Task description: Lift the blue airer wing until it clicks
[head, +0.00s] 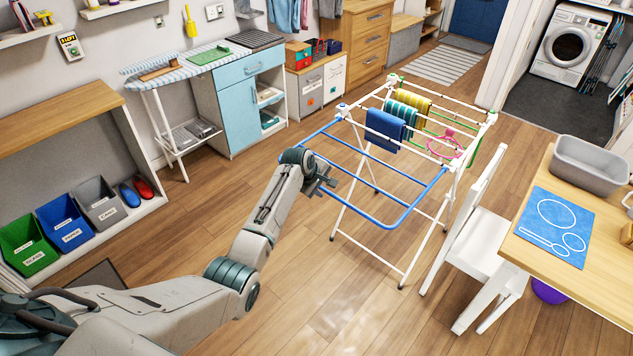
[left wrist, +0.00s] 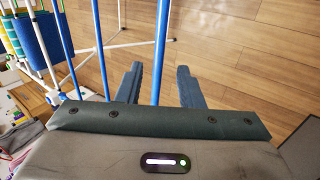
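The blue airer wing (head: 360,207) is a tubular frame on the near-left side of the white airer (head: 352,150). It juts out from the airer, sloping down toward the floor. My left gripper (head: 328,186) is at the wing's outer left edge, beside the blue tube. In the left wrist view its two fingers (left wrist: 160,86) stand apart. A blue wing tube (left wrist: 161,45) runs down between them, nearer the left finger. I cannot tell whether it touches. The wing's hinge and catch are too small to make out. My right gripper is not in view.
A blue towel (head: 385,128), other cloths and a pink hanger (head: 446,143) hang on the airer. A white chair (head: 475,245) and a wooden table (head: 595,265) stand to the right. Bins (head: 65,225) line the left wall. The floor (head: 330,290) in front is clear.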

